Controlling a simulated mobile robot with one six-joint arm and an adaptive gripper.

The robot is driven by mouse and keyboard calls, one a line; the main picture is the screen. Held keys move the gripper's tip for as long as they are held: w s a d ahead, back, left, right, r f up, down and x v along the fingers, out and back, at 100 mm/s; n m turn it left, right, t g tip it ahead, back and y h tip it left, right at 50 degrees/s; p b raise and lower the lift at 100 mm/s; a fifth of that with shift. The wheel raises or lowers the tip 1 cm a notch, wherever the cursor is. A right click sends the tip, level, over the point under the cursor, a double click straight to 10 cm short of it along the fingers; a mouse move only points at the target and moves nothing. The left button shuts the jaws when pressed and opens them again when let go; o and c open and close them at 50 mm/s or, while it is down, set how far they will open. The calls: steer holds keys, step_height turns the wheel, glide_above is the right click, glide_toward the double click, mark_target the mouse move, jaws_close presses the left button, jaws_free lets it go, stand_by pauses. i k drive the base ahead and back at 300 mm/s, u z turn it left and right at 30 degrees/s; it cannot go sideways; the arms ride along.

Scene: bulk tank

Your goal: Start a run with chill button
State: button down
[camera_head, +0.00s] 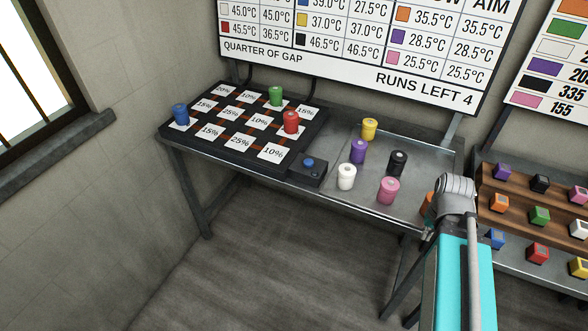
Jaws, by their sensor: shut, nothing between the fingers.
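A small black box with a blue button (308,162) on top sits on the metal table, at the front right corner of a black board (172,134). It is the only button I see, and no label on it is readable. The board carries white percent cards. A blue piece (180,113) stands on it at the left, a green piece (276,96) at the back and a red piece (291,122) at the right. My arm rises at the lower right, to the right of the button and well apart from it. My gripper's fingers do not show.
Yellow (369,128), purple (358,151), black (397,163), white (347,177) and pink (388,190) pieces stand on the table right of the button. An orange piece (427,204) is partly hidden by my arm. A wooden rack (515,203) holds coloured blocks. Floor before the table is clear.

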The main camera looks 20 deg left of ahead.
mark_target(307, 163)
steer(key=k, duration=1.15)
steer(key=u, duration=1.45)
steer(key=i, duration=1)
steer(key=u, duration=0.05)
